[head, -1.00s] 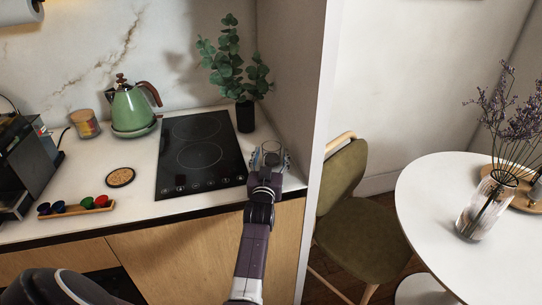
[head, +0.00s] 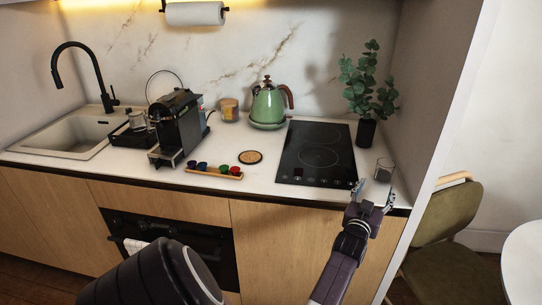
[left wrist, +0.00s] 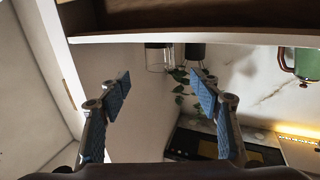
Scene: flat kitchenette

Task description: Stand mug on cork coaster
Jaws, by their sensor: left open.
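The clear glass mug (head: 384,170) stands on the counter to the right of the cooktop. It also shows in the left wrist view (left wrist: 156,58), past the fingertips. The round cork coaster (head: 250,157) lies bare on the counter, left of the cooktop and behind the capsule tray. My left gripper (head: 373,194) is open and empty at the counter's front edge, just in front of the mug and apart from it. Its two spread fingers show in the left wrist view (left wrist: 160,92). My right gripper is not in view.
The black cooktop (head: 315,155) lies between coaster and mug. A green kettle (head: 268,104) and striped jar (head: 229,109) stand behind the coaster. A capsule tray (head: 214,171) is at the front, a coffee machine (head: 178,128) left. A potted plant (head: 366,131) stands behind the mug.

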